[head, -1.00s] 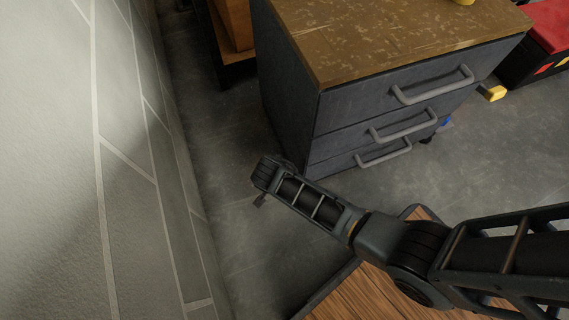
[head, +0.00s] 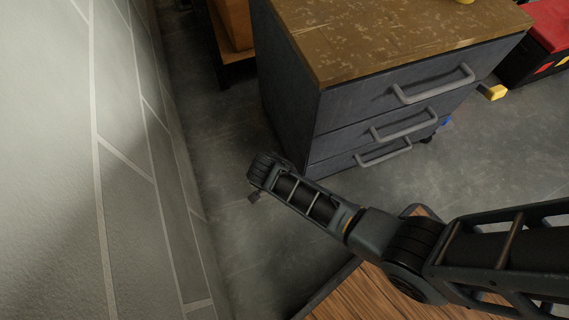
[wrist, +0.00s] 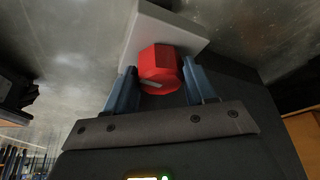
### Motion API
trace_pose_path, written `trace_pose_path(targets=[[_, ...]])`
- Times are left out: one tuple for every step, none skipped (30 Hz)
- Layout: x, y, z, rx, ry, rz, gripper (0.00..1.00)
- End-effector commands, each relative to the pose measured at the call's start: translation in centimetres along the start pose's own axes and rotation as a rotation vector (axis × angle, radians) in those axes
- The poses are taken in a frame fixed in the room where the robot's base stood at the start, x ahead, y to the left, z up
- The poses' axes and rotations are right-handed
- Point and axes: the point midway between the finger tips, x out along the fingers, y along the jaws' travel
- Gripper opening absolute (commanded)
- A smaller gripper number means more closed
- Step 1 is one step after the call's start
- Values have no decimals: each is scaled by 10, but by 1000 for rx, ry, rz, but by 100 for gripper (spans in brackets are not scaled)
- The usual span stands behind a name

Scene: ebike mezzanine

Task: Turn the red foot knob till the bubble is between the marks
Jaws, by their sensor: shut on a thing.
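In the wrist view the red foot knob (wrist: 160,66) is a faceted red piece with a pale mark on its near face. It adjoins a light grey block (wrist: 150,32). My gripper (wrist: 159,70) has its two blue fingers on either side of the knob and is shut on it. In the head view the end of my arm (head: 262,176) is low between the wall and the drawer cabinet; the knob is hidden there. I cannot make out a bubble or its marks. A small yellow-green lit strip (wrist: 148,178) is cut off at the wrist view's bottom edge; I cannot tell what it is.
A dark drawer cabinet (head: 390,95) with grey handles stands close beyond my arm. A pale wall (head: 120,150) runs along the left. Grey floor (head: 470,150) is open at right. A red-topped box (head: 545,35) is at the upper right.

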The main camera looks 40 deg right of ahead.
Motion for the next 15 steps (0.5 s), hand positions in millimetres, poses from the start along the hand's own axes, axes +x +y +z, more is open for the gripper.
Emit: trace_pose_path(targets=[[0,0,0,5,1,1,24],[0,0,0,6,1,2,24],[0,0,0,6,1,1,24],[0,0,0,5,1,1,24],[0,0,0,5,1,1,24],[0,0,0,5,1,1,24],[0,0,0,5,1,1,24],[0,0,0,5,1,1,24],[0,0,0,5,1,1,58],[0,0,0,5,1,1,61],[0,0,0,5,1,1,64],[0,0,0,5,1,1,65],[0,0,0,4,1,1,65],[0,0,0,4,1,1,65],[0,0,0,4,1,1,65]])
